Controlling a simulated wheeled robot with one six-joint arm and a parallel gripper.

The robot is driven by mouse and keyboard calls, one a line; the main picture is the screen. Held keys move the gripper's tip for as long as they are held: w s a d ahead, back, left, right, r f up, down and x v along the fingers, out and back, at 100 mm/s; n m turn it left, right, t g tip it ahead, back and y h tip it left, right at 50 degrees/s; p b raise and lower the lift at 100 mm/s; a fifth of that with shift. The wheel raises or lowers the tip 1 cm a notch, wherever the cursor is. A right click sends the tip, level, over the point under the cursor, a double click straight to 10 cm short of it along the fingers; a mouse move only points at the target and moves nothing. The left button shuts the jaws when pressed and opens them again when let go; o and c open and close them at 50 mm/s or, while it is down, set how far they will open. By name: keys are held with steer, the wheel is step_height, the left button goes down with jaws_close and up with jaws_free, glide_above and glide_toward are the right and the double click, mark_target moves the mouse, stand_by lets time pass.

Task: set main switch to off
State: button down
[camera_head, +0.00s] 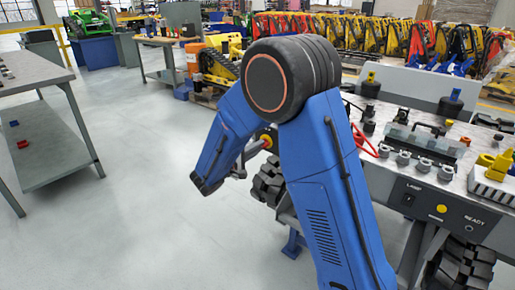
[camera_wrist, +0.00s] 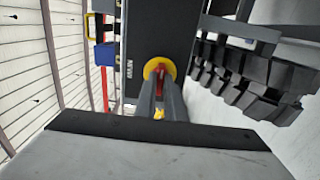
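The main switch is a red handle on a round yellow plate (camera_wrist: 172,68). It sits on a dark panel with a white label beside it in the wrist view. In the head view it shows small at the end of the bench (camera_head: 267,141). My gripper (camera_wrist: 160,82) is right at the switch, its two dark fingers close together on either side of the red handle. The red fills the narrow gap between the fingertips. The fingers hide part of the handle, so its exact angle is hard to read. In the head view my gripper (camera_head: 256,147) reaches the switch from the left.
The bench (camera_head: 430,205) has a front panel with a lamp switch, a yellow button and a ready light. Black tracks (camera_head: 268,184) stand below the main switch, close to my arm. A grey table (camera_head: 45,80) stands at left. The floor between is clear.

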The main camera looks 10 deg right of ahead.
steer(key=shift+n, duration=0.3)
steer(key=shift+f+n, duration=0.1)
steer(key=shift+n, duration=8.5)
steer(key=c, duration=1.8)
jaws_free()
steer(key=shift+c, duration=0.2)
steer(key=v, duration=1.7)
steer(key=shift+s+a, duration=0.15)
steer(key=shift+a, duration=0.05)
